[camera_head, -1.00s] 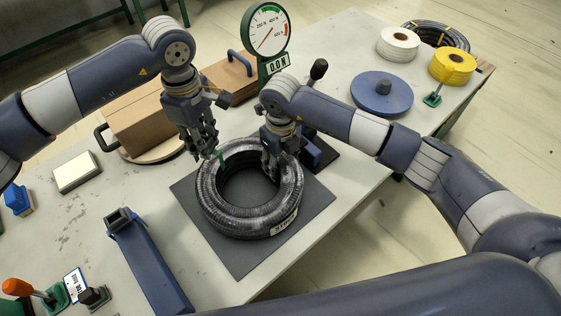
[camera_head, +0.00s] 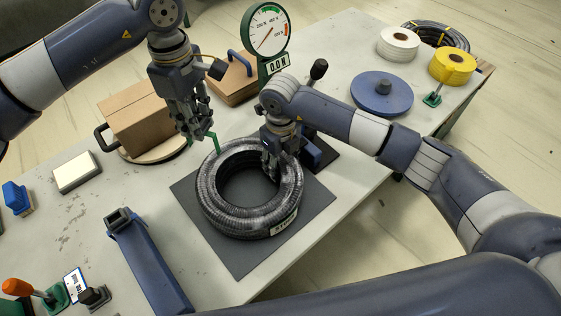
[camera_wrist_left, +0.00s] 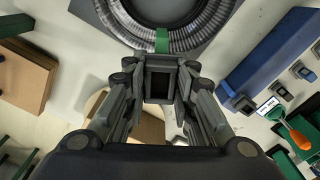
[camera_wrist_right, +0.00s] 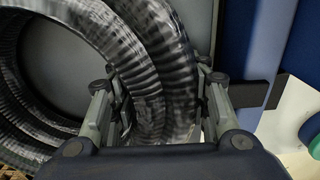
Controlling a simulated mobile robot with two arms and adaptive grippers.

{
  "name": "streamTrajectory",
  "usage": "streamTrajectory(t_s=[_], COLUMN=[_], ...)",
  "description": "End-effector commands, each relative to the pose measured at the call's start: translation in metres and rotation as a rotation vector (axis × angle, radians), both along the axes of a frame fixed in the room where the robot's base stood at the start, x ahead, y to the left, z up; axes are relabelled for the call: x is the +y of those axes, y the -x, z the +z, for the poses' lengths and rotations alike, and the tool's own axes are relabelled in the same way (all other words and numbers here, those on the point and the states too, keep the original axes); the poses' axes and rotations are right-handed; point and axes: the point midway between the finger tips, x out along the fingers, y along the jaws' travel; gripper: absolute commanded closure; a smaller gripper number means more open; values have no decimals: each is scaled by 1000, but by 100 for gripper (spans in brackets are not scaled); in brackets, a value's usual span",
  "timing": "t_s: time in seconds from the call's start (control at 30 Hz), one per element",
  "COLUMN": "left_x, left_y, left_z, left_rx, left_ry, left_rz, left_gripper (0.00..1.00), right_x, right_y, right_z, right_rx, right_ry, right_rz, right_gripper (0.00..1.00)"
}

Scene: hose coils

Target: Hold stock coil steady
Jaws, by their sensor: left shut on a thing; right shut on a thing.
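The stock coil (camera_head: 212,206), black, ribbed and wrapped in clear film with a white label, lies flat on a dark grey mat (camera_head: 243,262). My right gripper (camera_head: 272,165) is shut on the coil's far right side; in the right wrist view the coil's ring (camera_wrist_right: 158,75) passes between its fingers. My left gripper (camera_head: 200,135) is above and beyond the coil's far left rim. It is shut on a small green hooked piece (camera_head: 215,142), which also shows in the left wrist view (camera_wrist_left: 162,40) overlapping the coil's edge. I cannot tell whether it touches the coil.
A dial gauge (camera_head: 265,30) reading 0.0 N stands behind the coil. Cardboard boxes (camera_head: 140,118) are at the back left. A blue-grey bar (camera_head: 150,262) lies left of the mat. A blue disc (camera_head: 382,93) and white and yellow rolls (camera_head: 452,66) are at the back right.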

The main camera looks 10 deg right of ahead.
Motion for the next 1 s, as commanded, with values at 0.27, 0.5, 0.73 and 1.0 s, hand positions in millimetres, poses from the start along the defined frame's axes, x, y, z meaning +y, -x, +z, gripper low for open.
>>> streamTrajectory(t_s=[0.27,0.5,0.73,1.0], left_x=[0,0,0,0], left_y=[0,-1,0,0], left_z=[1,19,37,59], left_rx=[-1,-2,-2,-1], left_ry=[0,0,1,0], left_rz=[0,0,0,1], left_gripper=[100,100,100,100], right_x=[-1,-1,-1,-1], right_y=[1,1,1,1], right_z=[-1,-1,-1,-1], right_rx=[2,2,2,2], right_ry=[2,2,2,2], right_rz=[-3,-2,-2,-2], right_gripper=[100,100,100,100])
